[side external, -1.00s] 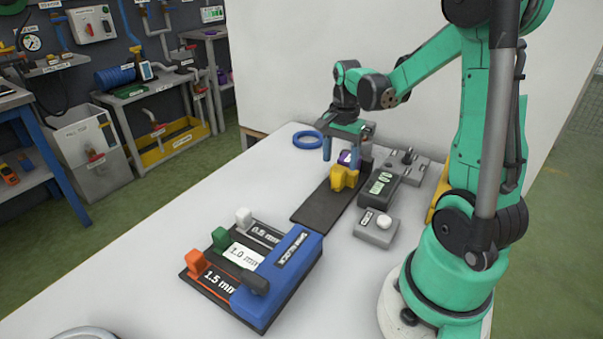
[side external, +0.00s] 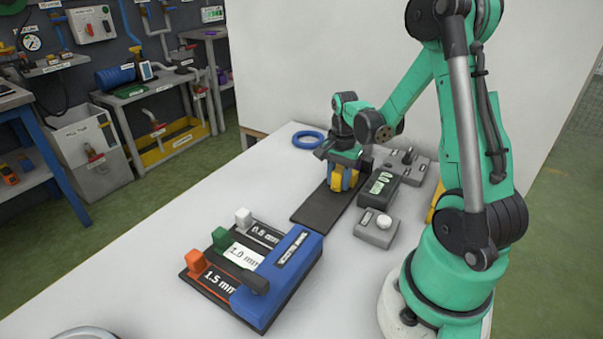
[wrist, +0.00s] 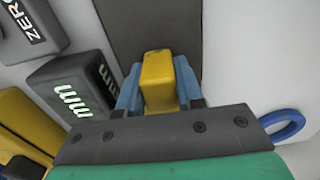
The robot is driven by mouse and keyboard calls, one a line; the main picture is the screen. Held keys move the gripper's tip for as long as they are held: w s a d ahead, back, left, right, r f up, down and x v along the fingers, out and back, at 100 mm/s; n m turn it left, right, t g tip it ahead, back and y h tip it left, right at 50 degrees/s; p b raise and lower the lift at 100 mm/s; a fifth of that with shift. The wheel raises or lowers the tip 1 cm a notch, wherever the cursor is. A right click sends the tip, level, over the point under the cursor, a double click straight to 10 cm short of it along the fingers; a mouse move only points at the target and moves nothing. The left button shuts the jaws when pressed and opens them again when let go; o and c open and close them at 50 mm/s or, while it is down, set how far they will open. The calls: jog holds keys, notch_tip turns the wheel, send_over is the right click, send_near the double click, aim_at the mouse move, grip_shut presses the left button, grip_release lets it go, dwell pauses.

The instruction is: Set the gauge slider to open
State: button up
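The gauge slider shows as a yellow block (wrist: 158,82) on a dark rail (side external: 312,208) on the white table. In the wrist view it stands between the two blue fingers of my gripper (wrist: 158,92), with no clear gap on either side. My gripper (side external: 343,180) is low over the rail in the side view and appears shut on the yellow block. The fingers and gripper body partly hide the block there. A dark readout box with green "mm" digits (wrist: 80,90) stands beside the rail; it also shows in the side view (side external: 380,186). No open mark is readable.
A grey box with a white button, marked ZERO in the wrist view (wrist: 32,25), stands near the readout (side external: 376,228). A blue block with labelled gauge pieces (side external: 285,270) lies at the front. A blue ring (side external: 308,138) and a grey lever box (side external: 408,160) are farther back.

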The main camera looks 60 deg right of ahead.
grip_shut()
dwell(1.1)
